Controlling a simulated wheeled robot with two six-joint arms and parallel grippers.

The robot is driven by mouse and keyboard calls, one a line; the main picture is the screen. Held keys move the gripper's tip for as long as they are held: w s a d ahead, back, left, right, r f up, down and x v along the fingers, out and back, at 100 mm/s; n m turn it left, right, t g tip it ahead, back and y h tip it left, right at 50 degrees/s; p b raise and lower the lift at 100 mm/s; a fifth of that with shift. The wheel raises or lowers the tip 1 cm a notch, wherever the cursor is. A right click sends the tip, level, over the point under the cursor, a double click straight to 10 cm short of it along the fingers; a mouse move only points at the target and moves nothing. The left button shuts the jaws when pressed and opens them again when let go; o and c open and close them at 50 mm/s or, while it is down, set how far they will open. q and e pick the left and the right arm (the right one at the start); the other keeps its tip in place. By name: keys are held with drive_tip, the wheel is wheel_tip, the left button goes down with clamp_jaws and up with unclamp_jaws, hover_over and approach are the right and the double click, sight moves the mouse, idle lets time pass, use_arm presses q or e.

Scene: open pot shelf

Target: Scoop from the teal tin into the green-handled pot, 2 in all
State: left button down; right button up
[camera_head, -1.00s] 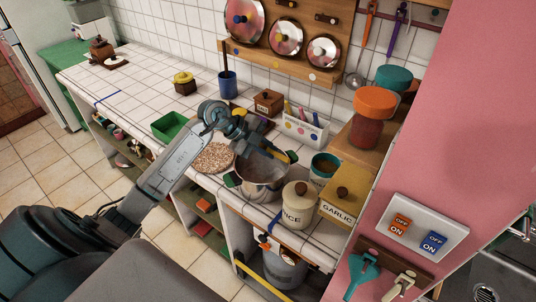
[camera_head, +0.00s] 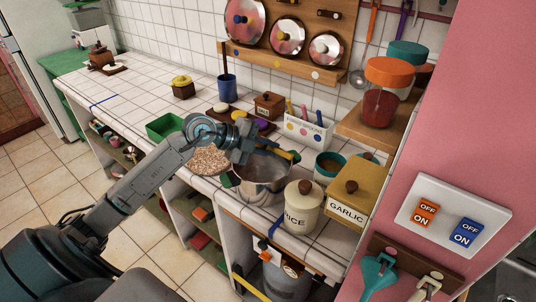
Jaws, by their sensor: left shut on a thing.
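The teal tin (camera_head: 326,168) stands open on the counter, with brown contents showing inside. The metal pot (camera_head: 262,186) with green handles (camera_head: 229,180) stands to its left, behind the cream canister. My left gripper (camera_head: 283,152) is above the pot's back rim, to the left of the tin. It is shut on a thin thing, seemingly the scoop, mostly hidden by the gripper; a yellow-orange strip shows at the fingers. Whether the scoop holds anything cannot be seen. My right gripper is not in view.
A cream canister (camera_head: 303,211) and a yellow GARLIC box (camera_head: 357,200) stand in front of the tin. A plate of speckled grains (camera_head: 210,160) lies left of the pot. A shelf with an orange-lidded jar (camera_head: 382,95) is behind. A pink wall (camera_head: 472,120) bounds the right.

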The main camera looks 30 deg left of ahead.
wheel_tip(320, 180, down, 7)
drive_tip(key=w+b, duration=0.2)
drive_tip(key=b, duration=0.5)
use_arm(q)
drive_tip(key=shift+s+f+m+t+h+b, duration=0.1)
drive_tip(key=shift+f+m+t+h+b, duration=0.2)
drive_tip(key=shift+m+t+h+b, duration=0.65)
drive_tip(key=shift+s+f+m+t+h+b, duration=0.1)
drive_tip(key=shift+f+m+t+h+b, duration=0.2)
drive_tip(key=shift+t+b, duration=1.1)
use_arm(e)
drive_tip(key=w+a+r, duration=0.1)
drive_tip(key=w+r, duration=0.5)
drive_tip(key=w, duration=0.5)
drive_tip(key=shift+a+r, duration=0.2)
